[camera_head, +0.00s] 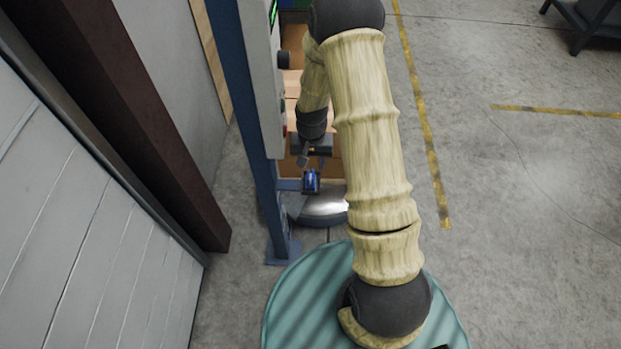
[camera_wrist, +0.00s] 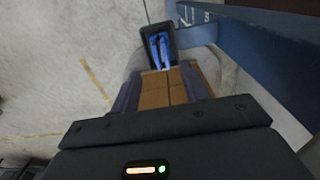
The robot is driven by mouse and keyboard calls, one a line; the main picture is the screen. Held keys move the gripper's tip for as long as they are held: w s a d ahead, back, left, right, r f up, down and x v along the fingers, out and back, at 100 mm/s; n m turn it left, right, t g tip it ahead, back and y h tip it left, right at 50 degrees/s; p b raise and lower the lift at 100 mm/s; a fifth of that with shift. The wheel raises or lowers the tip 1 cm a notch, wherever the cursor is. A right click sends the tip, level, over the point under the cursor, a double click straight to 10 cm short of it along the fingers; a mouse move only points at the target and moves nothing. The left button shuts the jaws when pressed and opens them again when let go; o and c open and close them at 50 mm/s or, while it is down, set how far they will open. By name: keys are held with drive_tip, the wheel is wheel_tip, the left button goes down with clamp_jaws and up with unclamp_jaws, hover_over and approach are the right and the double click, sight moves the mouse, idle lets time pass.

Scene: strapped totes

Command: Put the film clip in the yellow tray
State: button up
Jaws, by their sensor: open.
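A blue clip-like object (camera_head: 311,180), which looks like the film clip, sits in a small dark holder on a blue bracket. In the wrist view the blue object (camera_wrist: 163,50) shows as two long blue parts inside the dark holder (camera_wrist: 146,38). My gripper (camera_head: 313,162) is open, just above and behind the holder in the head view. In the wrist view my gripper (camera_wrist: 160,78) has its two fingers apart with nothing held between them; the holder lies beyond the fingertips. No yellow tray is in view.
A blue post (camera_head: 253,100) with a grey control box (camera_head: 262,75) stands close left of my gripper. Brown cardboard (camera_wrist: 165,92) shows between the fingers. A shiny silver dome (camera_head: 325,203) is below the holder. Open floor with yellow lines (camera_head: 425,120) lies right.

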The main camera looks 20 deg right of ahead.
sight(310, 174)
drive_tip(key=shift+f, duration=1.05)
drive_tip(key=shift+a+f+p, duration=0.15)
drive_tip(key=shift+f+p, duration=0.65)
drive_tip(key=shift+f, duration=1.8)
drive_tip(key=shift+c, duration=0.4)
clamp_jaws()
